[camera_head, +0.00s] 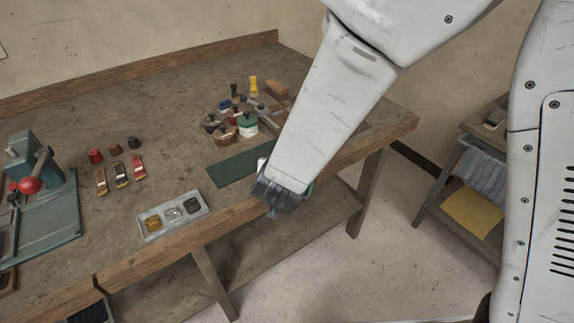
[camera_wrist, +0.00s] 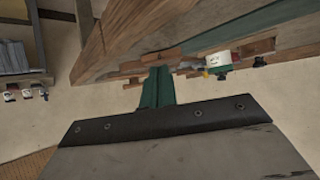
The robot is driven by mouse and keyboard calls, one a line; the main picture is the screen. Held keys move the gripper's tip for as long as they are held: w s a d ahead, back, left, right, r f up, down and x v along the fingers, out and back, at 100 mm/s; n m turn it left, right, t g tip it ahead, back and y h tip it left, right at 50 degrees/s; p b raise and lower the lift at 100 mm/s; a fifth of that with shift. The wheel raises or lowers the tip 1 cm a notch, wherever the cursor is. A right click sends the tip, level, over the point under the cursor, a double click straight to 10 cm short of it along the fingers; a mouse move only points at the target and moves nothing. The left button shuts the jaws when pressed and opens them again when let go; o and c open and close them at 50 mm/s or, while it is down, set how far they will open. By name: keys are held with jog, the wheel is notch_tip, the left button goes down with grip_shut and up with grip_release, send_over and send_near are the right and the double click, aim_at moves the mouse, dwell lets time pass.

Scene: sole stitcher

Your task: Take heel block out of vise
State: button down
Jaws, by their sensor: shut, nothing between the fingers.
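My gripper (camera_head: 272,211) hangs at the front edge of the workbench, beside the dark green mat, partly hidden by my arm. In the wrist view its green fingers (camera_wrist: 157,85) are together, with nothing held between them. I cannot make out a vise for certain, nor a heel block held in one. A teal bench device (camera_head: 40,160) with a red-knobbed lever stands at the left edge of the head view, partly cut off. It is well away from my gripper.
The workbench (camera_head: 160,90) holds a dark green mat (camera_head: 232,168), a grey tray (camera_head: 173,214) with three compartments, and a cluster of pots and brushes. A brown block (camera_head: 276,90) lies at the back. A shelf stand (camera_head: 470,160) is at right. Bare benchtop lies behind.

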jog(key=w, duration=0.8)
jog(key=shift+w+d+f, duration=0.25)
jog(key=shift+d+f, duration=0.15)
jog(key=shift+f, duration=0.4)
jog(key=shift+s+f, duration=0.1)
